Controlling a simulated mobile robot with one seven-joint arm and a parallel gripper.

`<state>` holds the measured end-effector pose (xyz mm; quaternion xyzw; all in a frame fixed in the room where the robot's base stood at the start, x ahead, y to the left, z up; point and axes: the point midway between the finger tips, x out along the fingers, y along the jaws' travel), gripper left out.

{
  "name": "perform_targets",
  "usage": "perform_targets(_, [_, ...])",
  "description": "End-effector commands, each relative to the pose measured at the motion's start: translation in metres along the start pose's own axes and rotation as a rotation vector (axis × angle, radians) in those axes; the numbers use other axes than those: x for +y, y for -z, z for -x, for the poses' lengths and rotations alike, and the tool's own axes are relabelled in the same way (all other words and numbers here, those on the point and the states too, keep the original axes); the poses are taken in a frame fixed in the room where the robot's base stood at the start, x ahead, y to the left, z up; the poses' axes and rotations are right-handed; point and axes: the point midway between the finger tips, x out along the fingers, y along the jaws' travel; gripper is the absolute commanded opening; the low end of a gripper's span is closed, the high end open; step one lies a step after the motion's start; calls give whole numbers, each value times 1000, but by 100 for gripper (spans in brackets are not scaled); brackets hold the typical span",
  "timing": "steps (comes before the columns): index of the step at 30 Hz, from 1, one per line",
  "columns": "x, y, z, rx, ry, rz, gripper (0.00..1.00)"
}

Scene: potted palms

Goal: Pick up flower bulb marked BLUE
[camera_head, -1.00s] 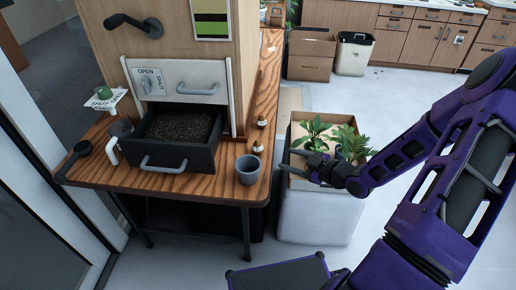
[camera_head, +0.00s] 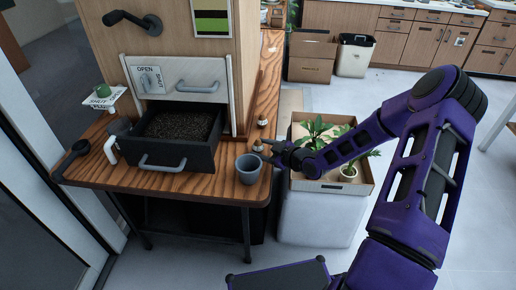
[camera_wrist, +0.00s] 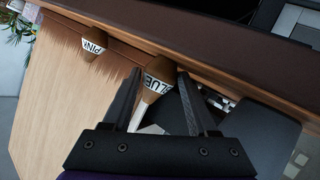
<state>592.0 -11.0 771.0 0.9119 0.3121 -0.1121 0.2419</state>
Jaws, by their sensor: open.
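The bulb marked BLUE (camera_wrist: 159,75) is brown with a white lettered band and a pale tip. In the wrist view it shows between the two fingers of my open gripper (camera_wrist: 160,73). I cannot tell whether either finger touches it. In the head view the nearer bulb (camera_head: 257,145) stands on the wooden table's right edge, with my gripper (camera_head: 268,148) reaching it from the right. A bulb marked PINK (camera_wrist: 94,45) stands to the left in the wrist view, outside the fingers. In the head view the farther bulb (camera_head: 262,121) stands behind the nearer one.
A grey cup (camera_head: 248,169) stands on the table (camera_head: 205,184) just in front of the nearer bulb. An open drawer of soil (camera_head: 178,157) is to its left. A cardboard box (camera_head: 318,186) with potted plants sits below my forearm, right of the table.

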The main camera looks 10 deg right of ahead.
Motion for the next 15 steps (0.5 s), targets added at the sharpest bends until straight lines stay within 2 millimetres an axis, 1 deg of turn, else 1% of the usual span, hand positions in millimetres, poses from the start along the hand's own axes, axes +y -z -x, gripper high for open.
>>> perform_targets(5, [0, 0, -1, -1, 0, 0, 59])
perform_targets(6, [0, 0, -1, -1, 0, 0, 57])
perform_targets(8, [0, 0, -1, -1, 0, 0, 46])
perform_targets(9, [0, 0, -1, -1, 0, 0, 39])
perform_targets(11, [0, 0, -1, -1, 0, 0, 28])
perform_targets(15, [0, 0, -1, 0, 0, 0, 3])
